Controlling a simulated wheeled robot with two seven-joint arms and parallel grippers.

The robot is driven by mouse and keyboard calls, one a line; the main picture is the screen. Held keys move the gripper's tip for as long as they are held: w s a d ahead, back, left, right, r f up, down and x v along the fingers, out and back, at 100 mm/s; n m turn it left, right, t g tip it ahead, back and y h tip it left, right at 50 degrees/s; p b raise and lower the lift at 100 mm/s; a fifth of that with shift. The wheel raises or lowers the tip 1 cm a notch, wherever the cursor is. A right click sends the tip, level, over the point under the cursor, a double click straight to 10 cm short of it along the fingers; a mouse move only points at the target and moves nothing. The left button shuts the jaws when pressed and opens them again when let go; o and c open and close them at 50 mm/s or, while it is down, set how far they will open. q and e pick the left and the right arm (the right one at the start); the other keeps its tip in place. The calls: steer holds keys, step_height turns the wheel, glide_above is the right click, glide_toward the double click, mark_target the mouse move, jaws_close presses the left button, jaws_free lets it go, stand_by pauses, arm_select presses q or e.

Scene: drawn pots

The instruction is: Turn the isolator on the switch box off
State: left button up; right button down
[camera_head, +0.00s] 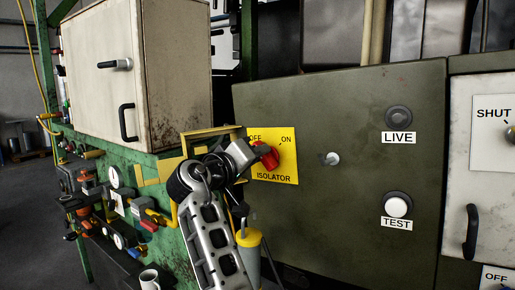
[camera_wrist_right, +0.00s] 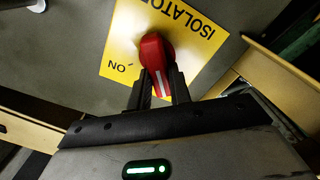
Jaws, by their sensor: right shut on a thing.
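The isolator's red handle (camera_head: 269,156) sits on a yellow plate (camera_head: 287,170) marked OFF at upper left, ON at upper right and ISOLATOR below, on the dark green switch box (camera_head: 340,110). My right gripper (camera_head: 256,150) reaches it from the left and hides part of the handle. In the right wrist view the two fingers (camera_wrist_right: 158,90) are shut on the red handle (camera_wrist_right: 152,50), one on each side. Its white-striped end lies between them, apart from the word ON. The OFF word is hidden there, so the exact handle angle is hard to tell. My left gripper is not in view.
LIVE (camera_head: 398,117) and TEST (camera_head: 398,206) buttons and a small keyed knob (camera_head: 331,159) are to the right. A beige cabinet (camera_head: 100,75) stands on a green frame at left, with valves and gauges below. A mug (camera_head: 149,279) is at the bottom.

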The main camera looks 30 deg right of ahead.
arm_select(q)
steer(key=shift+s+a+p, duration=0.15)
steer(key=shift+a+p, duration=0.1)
steer(key=shift+p, duration=0.05)
arm_select(e)
steer(key=shift+n, duration=0.7)
steer(key=c, duration=1.3)
jaws_free()
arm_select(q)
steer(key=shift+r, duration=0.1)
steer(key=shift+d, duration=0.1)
arm_select(e)
steer(key=shift+f, duration=0.1)
